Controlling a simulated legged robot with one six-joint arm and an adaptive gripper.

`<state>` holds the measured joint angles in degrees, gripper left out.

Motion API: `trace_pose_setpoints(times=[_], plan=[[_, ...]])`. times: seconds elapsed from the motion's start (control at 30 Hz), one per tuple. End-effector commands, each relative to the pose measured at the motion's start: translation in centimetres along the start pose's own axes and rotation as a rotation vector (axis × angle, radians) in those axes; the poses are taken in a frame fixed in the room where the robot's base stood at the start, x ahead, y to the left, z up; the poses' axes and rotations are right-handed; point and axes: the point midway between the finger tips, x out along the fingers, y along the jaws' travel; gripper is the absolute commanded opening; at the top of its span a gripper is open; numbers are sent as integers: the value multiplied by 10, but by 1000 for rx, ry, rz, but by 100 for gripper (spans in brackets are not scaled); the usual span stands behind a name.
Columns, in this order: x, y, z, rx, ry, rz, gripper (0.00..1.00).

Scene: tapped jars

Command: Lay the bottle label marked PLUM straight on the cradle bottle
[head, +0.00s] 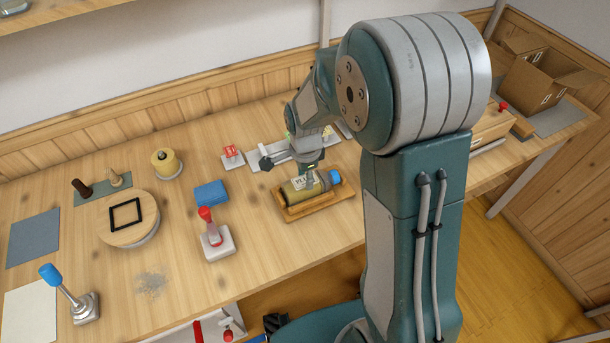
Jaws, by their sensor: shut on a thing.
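The cradle bottle (290,193) lies on its side in a wooden cradle (312,210). It is olive-yellow with a blue cap (334,177) at its right end. My gripper (311,176) points down just over the bottle's middle and is shut on a small pale label (299,184). The label's dark letters begin with "PL"; the rest is hidden or too small to read. The label is at the bottle's upper side. I cannot tell whether it touches the bottle or how straight it lies.
Behind the gripper is a pale tray (262,157) with small items, partly hidden by my arm. A red-handled tool (212,240), a blue block (210,193) and a round wooden board (128,218) stand to the left. Bare table lies around the cradle's left and front.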

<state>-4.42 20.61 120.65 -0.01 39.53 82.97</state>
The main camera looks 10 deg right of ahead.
Motion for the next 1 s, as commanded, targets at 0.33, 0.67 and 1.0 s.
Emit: trace_pose_setpoints(times=[0.33,0.67,1.0], plan=[[0,0,0,0,0,1,90],[0,0,0,0,0,1,100],[0,0,0,0,0,0,100]])
